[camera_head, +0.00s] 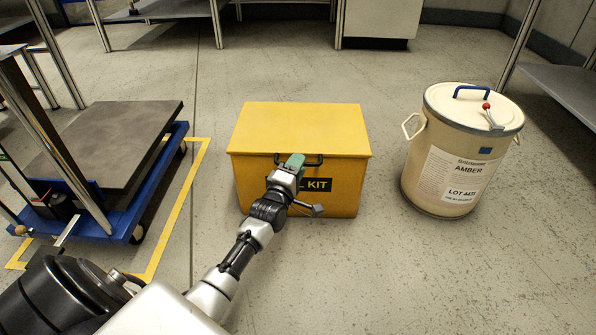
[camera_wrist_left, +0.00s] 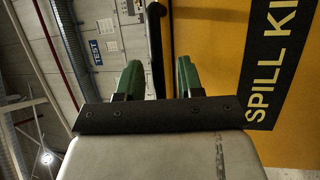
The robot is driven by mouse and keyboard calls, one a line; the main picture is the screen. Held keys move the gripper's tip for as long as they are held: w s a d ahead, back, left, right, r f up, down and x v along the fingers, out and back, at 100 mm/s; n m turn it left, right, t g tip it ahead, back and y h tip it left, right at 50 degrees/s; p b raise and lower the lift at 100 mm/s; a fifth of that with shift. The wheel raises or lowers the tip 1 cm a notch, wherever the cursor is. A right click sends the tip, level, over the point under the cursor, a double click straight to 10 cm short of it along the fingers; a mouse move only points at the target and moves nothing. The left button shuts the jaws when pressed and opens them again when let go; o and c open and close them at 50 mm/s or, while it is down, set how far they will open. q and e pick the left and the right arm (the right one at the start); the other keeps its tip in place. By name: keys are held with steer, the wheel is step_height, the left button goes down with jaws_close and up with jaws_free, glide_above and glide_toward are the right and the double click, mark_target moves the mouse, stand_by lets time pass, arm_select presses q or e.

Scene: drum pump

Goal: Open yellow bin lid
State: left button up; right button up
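The yellow bin (camera_head: 254,180) stands on the floor in the middle of the head view, with its yellow lid (camera_head: 298,125) closed. A black handle (camera_head: 315,162) runs across the front just below the lid's edge. My left gripper (camera_head: 295,161) is at the handle and hides part of it and of the bin's label. In the left wrist view, the green fingers of my left gripper (camera_wrist_left: 159,70) are apart, with the black handle (camera_wrist_left: 155,40) between them. A gap shows on each side of the handle. My right gripper is not in view.
A cream drum (camera_head: 455,150) with a blue-handled lid stands right of the bin. A blue cart (camera_head: 160,185) with a grey platform is at left, beside yellow floor tape (camera_head: 190,199). Metal tables stand behind. The floor around the bin is clear.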

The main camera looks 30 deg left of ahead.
arm_select(q)
steer(key=shift+w+r, duration=0.1)
steer(key=shift+w, duration=0.2)
jaws_close()
